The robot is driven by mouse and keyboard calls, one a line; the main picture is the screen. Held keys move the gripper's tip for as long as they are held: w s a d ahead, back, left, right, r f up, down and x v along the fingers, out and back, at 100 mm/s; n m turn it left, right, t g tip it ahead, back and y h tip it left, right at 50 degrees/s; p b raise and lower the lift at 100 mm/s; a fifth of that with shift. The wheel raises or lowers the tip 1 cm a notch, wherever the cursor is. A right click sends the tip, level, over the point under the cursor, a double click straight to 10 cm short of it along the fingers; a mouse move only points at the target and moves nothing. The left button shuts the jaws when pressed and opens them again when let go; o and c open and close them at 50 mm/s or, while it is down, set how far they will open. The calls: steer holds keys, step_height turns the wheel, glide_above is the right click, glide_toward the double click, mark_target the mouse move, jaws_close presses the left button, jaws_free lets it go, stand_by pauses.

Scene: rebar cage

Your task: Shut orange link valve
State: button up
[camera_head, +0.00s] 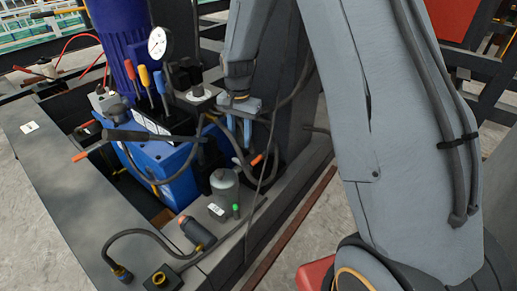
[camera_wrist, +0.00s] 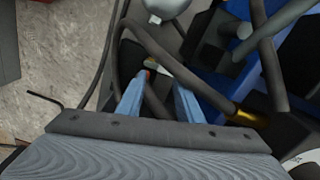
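A small orange-tipped handle (camera_head: 258,160), likely the orange link valve, sits low beside the dark column, just below and right of my gripper in the head view. My gripper (camera_head: 239,131) points down, with its two blue fingers apart and nothing seen held. In the wrist view, the open fingers of my gripper (camera_wrist: 160,90) reach toward hoses. A small orange-red tip (camera_wrist: 147,74) shows near the left fingertip; whether it touches is unclear. The valve body is mostly hidden by hoses and fingers.
A blue hydraulic unit (camera_head: 165,175) with several coloured levers and a pressure gauge (camera_head: 158,42) stands left of my gripper. Black hoses (camera_head: 232,140) loop close around the fingers. A grey canister (camera_head: 224,185) stands below. Another orange-tipped handle (camera_head: 80,156) lies at the left.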

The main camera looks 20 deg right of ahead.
mark_target(258, 159)
steer(key=w+d+f+m, duration=0.1)
steer(key=d, duration=0.1)
steer(key=w+d+f+p, duration=0.1)
steer(key=d+f, duration=0.1)
steer(key=d+f+m, duration=0.1)
steer(key=d, duration=0.2)
steer(key=shift+w+f+m, duration=0.3)
steer(key=shift+w+f, duration=0.1)
step_height(258, 159, down, 7)
steer(key=shift+a+f+b, duration=0.1)
steer(key=shift+f+b, duration=0.05)
steer(key=shift+b, duration=0.5)
steer(key=shift+c, duration=0.5)
jaws_close()
